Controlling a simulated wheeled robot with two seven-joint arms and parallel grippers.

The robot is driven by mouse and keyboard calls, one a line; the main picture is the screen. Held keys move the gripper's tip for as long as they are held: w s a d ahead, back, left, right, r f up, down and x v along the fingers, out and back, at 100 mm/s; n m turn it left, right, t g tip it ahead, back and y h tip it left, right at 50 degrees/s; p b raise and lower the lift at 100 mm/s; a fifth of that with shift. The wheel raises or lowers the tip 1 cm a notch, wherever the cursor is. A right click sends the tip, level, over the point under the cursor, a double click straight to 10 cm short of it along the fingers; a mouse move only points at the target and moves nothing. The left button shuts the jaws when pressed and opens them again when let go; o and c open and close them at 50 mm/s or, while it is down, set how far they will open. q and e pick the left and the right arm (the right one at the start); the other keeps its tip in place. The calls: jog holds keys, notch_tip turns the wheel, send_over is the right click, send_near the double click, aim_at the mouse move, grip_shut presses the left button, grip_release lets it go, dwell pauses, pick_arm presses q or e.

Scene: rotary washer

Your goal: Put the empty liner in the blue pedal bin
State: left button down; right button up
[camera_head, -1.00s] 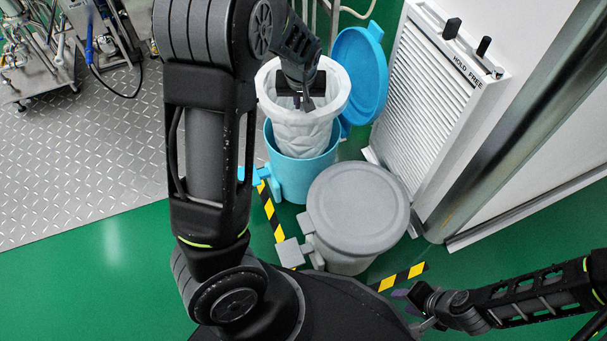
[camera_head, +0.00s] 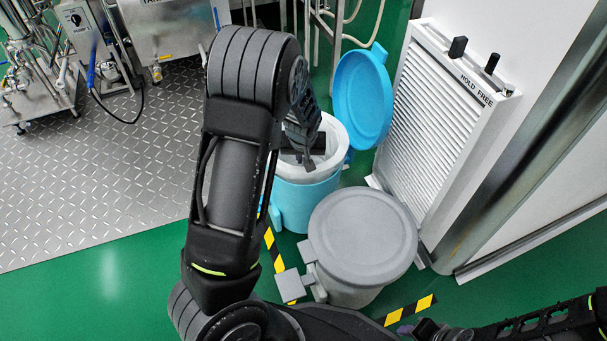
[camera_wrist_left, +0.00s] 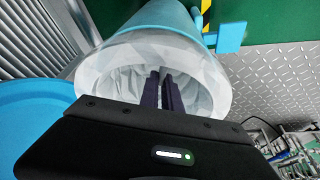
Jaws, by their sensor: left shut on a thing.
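The blue pedal bin (camera_head: 307,200) stands with its round lid (camera_head: 362,95) swung up. The white liner (camera_head: 337,139) sits low at the bin's mouth, with its rim showing and most of its body hidden inside the bin. My left gripper (camera_head: 307,163) is at the liner's mouth, shut on the liner. In the left wrist view, the two dark fingers (camera_wrist_left: 164,92) reach into the pleated white liner (camera_wrist_left: 205,75), with the blue bin wall (camera_wrist_left: 160,18) beyond. The exact grip point is unclear. My right gripper (camera_head: 428,331) is at the bottom edge, small and partly cut off.
A grey lidded pedal bin (camera_head: 360,238) stands close in front of the blue bin. A white louvred panel (camera_head: 437,125) stands to the right. Yellow-black floor tape (camera_head: 411,309) marks the green floor. Steel equipment (camera_head: 180,35) stands at the back left.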

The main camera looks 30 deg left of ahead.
pick_arm(q)
jog(key=shift+f, duration=0.45)
notch_tip(320, 180, down, 4)
jog(key=shift+f+b, duration=0.25)
jog(key=shift+b, duration=0.75)
jog(key=shift+r, duration=0.1)
jog(key=c, duration=1.6)
grip_release()
jog(key=shift+o, duration=0.2)
